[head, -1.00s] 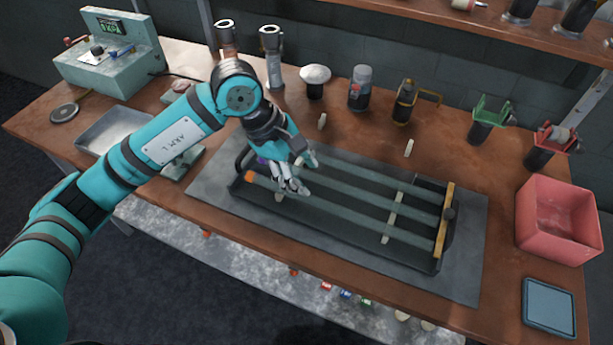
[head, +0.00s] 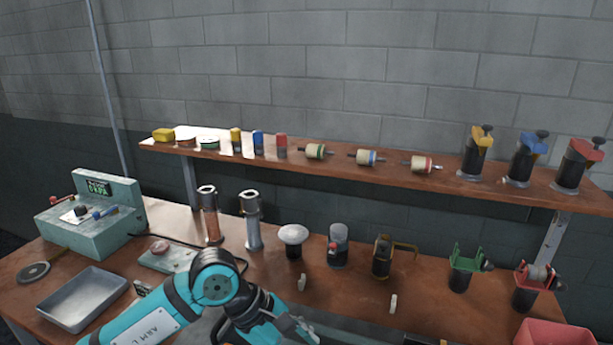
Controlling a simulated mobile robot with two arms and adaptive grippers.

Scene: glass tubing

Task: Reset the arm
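My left arm, teal with dark bands, comes in at the bottom of the head view. Its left gripper (head: 297,331) is at the bottom edge, in front of the bench's back row of holders. Only part of its pale fingers shows, and the frame edge cuts off the rest, so I cannot tell whether it is open or shut, or whether it holds anything. My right arm and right gripper are not in view. The rack of glass tubes is almost wholly below the frame.
A teal gauge box (head: 90,228) and a metal tray (head: 82,299) stand at left. Metal cylinders (head: 251,222), a white-topped holder (head: 293,238) and several clamps line the bench back. A shelf (head: 350,173) with spools and coloured blocks runs above. A pink bin (head: 555,333) is at lower right.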

